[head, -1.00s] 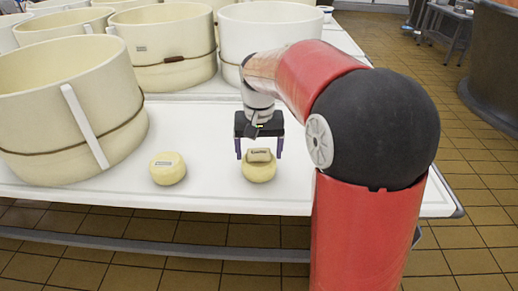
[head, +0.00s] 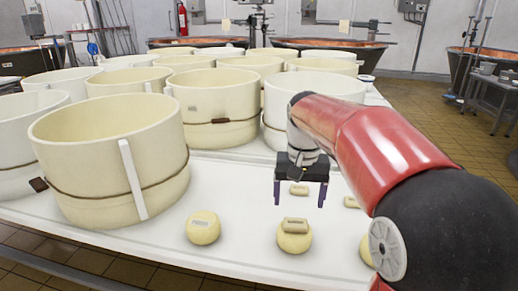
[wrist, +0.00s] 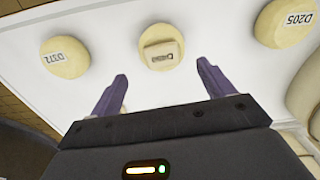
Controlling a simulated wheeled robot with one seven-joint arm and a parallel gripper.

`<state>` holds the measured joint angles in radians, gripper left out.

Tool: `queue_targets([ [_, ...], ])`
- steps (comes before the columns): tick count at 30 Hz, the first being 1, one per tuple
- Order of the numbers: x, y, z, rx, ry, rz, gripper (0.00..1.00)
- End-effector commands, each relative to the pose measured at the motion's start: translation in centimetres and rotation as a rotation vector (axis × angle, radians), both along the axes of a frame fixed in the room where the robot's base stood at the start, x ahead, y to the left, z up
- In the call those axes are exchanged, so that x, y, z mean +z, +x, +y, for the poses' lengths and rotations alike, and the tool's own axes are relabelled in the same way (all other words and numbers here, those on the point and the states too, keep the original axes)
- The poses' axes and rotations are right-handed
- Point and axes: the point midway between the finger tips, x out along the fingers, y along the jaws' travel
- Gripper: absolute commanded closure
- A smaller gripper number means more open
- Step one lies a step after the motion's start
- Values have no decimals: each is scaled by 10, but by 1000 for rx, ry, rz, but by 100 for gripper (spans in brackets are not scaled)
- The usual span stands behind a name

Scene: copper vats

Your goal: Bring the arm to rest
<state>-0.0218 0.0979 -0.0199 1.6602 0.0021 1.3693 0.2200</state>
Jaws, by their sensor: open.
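My gripper (head: 300,204) is open and empty above the white table (head: 238,178), its two purple fingers pointing down. In the head view it appears just beyond a round pale-yellow cheese (head: 294,243) that has a small tan block (head: 295,225) lying on top. My red arm reaches in from the right and hides part of the table.
A labelled cheese (head: 203,230) lies to the left; another (head: 366,252) is partly behind my arm. Two small tan blocks (head: 299,189) (head: 351,202) lie farther back. Large cream tubs (head: 110,165) crowd the table's left and back. Copper vats (head: 325,57) stand beyond.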

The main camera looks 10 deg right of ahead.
Motion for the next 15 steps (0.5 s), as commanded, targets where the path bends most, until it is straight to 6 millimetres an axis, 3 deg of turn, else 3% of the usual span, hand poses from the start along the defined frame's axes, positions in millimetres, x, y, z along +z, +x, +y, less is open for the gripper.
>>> queue_targets([
  [7, 12, -74, -1, 67, -3, -155, 19],
  [15, -11, -165, -1, 162, -30, -364, 19],
])
